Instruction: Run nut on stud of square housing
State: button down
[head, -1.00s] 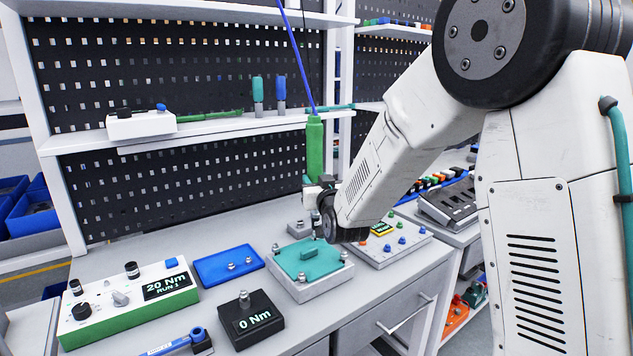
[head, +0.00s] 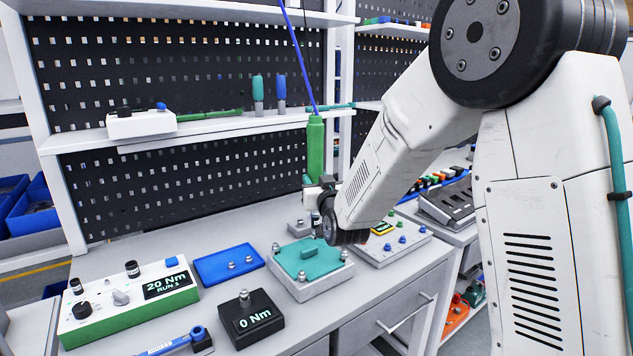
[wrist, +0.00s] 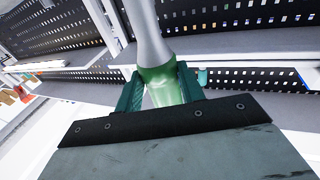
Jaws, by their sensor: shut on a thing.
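The square housing is a grey block with a teal top plate (head: 305,262), and metal studs or nuts stand at its corners. It sits on the bench in front of the arm. My gripper (head: 320,187) is above and behind it, partly hidden by my wrist. It is shut on a green driver (head: 315,145) that stands upright on a blue cable. In the wrist view the teal fingers clamp the driver's green body (wrist: 163,88). The driver's lower end is mostly hidden, so I cannot tell whether it touches a nut. A blue tray (head: 210,272) with a few metal nuts lies left of the housing.
A green-and-white controller (head: 90,324) reads 20 Nm, RUN 1. A black block (head: 250,335) with a stud reads 0 Nm. A shelf (head: 215,124) runs behind the bench.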

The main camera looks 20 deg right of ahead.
aim_at(318, 161)
jog(key=shift+f, duration=0.2)
jog(key=shift+f, duration=0.45)
jog(key=shift+s+f, duration=0.1)
jog(key=shift+f, duration=0.65)
dwell(2.0)
notch_tip(318, 161, up, 8)
jog(key=shift+r, duration=0.15)
